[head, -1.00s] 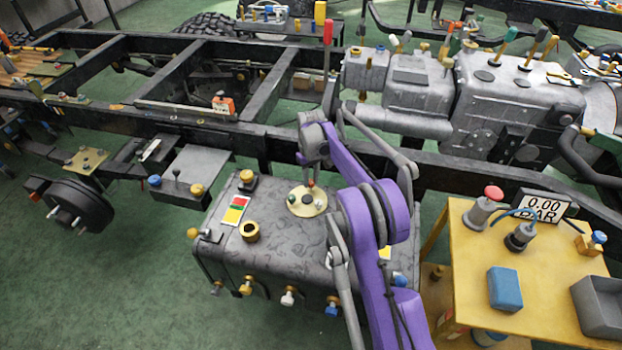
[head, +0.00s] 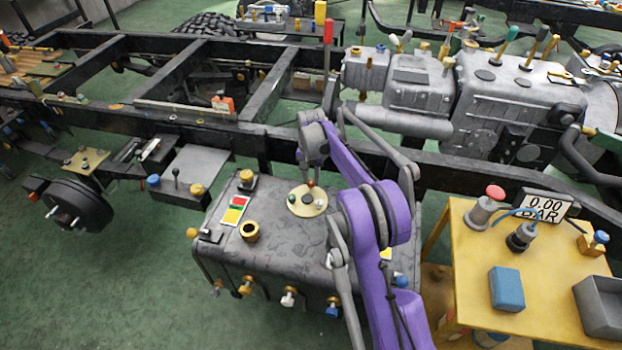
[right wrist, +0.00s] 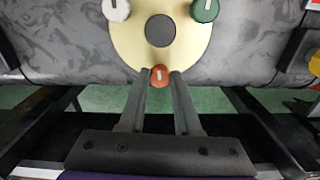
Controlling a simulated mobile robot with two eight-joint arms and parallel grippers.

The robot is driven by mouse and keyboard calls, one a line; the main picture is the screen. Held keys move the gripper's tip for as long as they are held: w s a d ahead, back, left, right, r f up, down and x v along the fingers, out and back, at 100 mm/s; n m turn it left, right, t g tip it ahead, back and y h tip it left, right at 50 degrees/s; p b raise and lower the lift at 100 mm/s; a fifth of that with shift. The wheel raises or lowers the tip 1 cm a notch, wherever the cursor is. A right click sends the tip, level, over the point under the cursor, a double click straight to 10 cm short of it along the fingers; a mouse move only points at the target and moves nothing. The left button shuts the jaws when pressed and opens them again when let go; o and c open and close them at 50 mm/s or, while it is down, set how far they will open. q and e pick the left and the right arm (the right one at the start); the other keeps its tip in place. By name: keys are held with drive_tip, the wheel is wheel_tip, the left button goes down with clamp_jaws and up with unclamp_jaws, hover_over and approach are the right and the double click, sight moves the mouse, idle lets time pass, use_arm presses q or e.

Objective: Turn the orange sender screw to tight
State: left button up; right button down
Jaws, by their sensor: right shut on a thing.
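The orange sender screw (right wrist: 159,77) sits at the edge of a round cream sender plate (right wrist: 126,44), on the side nearest my gripper. In the head view the plate (head: 298,209) lies on top of the dark grey tank, and the screw (head: 310,183) shows as a small spot below my gripper. My right gripper (right wrist: 159,74) is shut on the orange screw, one finger on each side of its head. A white screw (right wrist: 116,9) and a green screw (right wrist: 205,10) sit on the same plate. My left gripper is not in view.
The tank (head: 283,250) carries a brass filler neck (head: 250,232) and a red-green-yellow label (head: 236,210). The black chassis rail (head: 455,178) runs behind it. A yellow table (head: 465,275) with a blue block (head: 505,289) stands to the right.

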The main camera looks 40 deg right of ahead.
sight(311, 181)
drive_tip(key=shift+m, duration=0.7)
drive_tip(key=c, duration=0.6)
unclamp_jaws()
wheel_tip(311, 181, up, 11)
drive_tip(key=p, duration=0.1)
drive_tip(key=shift+p, duration=0.4)
drive_tip(key=shift+f, duration=0.1)
